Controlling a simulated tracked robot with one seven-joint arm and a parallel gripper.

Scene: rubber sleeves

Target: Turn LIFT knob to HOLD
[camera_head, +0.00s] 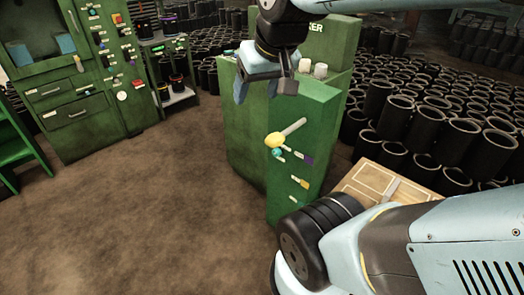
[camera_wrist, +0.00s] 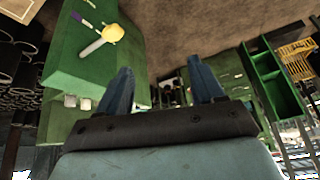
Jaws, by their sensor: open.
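A green cabinet (camera_head: 300,110) stands in the middle of the head view. A yellow ball knob (camera_head: 275,140) with a pale grey lever is on its front, with a small teal knob (camera_head: 278,153) just below. These may include the LIFT knob, but no LIFT or HOLD label is readable. The yellow knob also shows at upper left in the wrist view (camera_wrist: 114,33). My gripper (camera_head: 262,90) is open and empty, above and apart from the yellow knob, in front of the cabinet's upper part. Its two blue fingers stand wide apart in the wrist view (camera_wrist: 160,72).
Small purple (camera_head: 308,159) and yellow (camera_head: 303,183) tabs sit lower on the cabinet. A wooden crate (camera_head: 362,178) stands to its right, with many black sleeves (camera_head: 455,140) behind. A green control panel (camera_head: 85,80) stands at left. The brown floor at left is clear.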

